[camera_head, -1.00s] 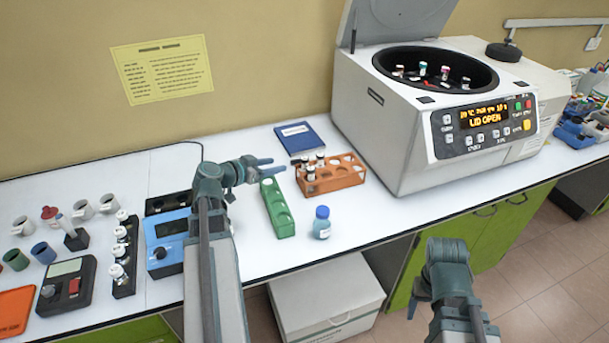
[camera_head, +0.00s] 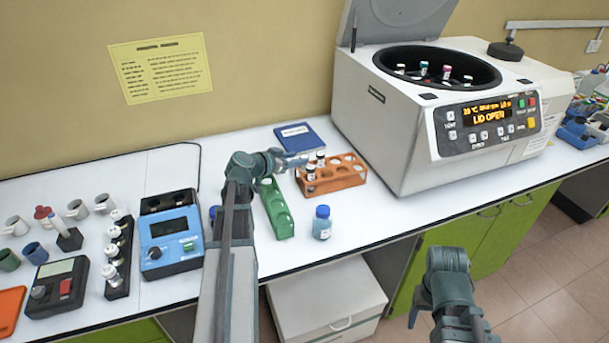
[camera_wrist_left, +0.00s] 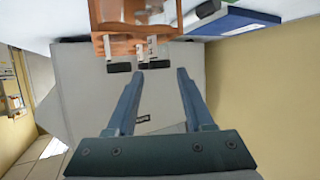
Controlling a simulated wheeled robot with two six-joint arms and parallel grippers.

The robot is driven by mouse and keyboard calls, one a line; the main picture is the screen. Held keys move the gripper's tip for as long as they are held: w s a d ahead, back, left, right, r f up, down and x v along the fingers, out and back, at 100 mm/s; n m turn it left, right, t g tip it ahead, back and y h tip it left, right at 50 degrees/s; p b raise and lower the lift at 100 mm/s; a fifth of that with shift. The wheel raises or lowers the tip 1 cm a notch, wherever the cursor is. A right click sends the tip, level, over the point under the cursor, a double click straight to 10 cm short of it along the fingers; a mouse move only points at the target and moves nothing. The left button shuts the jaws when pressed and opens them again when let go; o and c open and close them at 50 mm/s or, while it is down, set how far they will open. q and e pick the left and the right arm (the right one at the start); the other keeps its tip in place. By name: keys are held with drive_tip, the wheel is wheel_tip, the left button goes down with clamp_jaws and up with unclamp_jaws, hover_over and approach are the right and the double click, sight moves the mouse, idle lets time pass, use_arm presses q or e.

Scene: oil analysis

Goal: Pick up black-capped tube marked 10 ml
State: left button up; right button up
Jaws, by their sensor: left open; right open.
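The orange rack (camera_head: 345,180) stands on the bench and holds a few tubes at its left end. A near tube (camera_head: 311,173) and a tube behind it (camera_head: 320,159) show in the head view. The left wrist view, which looks upside down, shows dark caps on a tube (camera_wrist_left: 118,66) and another tube (camera_wrist_left: 154,63) in the rack (camera_wrist_left: 130,14). No 10 ml mark is legible. My left gripper (camera_head: 298,160) is open and empty, beside the tubes at the rack's left end; its fingers also show apart in the left wrist view (camera_wrist_left: 160,73). My right gripper (camera_head: 416,312) is open, low before the bench.
The green rack (camera_head: 277,212) stands below my left wrist. A blue-capped bottle (camera_head: 322,224) is to its right. The blue book (camera_head: 299,136) lies behind the orange rack. The open centrifuge (camera_head: 410,130) bounds the right side. A blue device (camera_head: 170,240) stands left of my left arm.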

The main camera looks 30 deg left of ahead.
use_arm(q)
drive_tip(key=shift+b+x, duration=0.35)
drive_tip(key=shift+x, duration=0.85)
clamp_jaws()
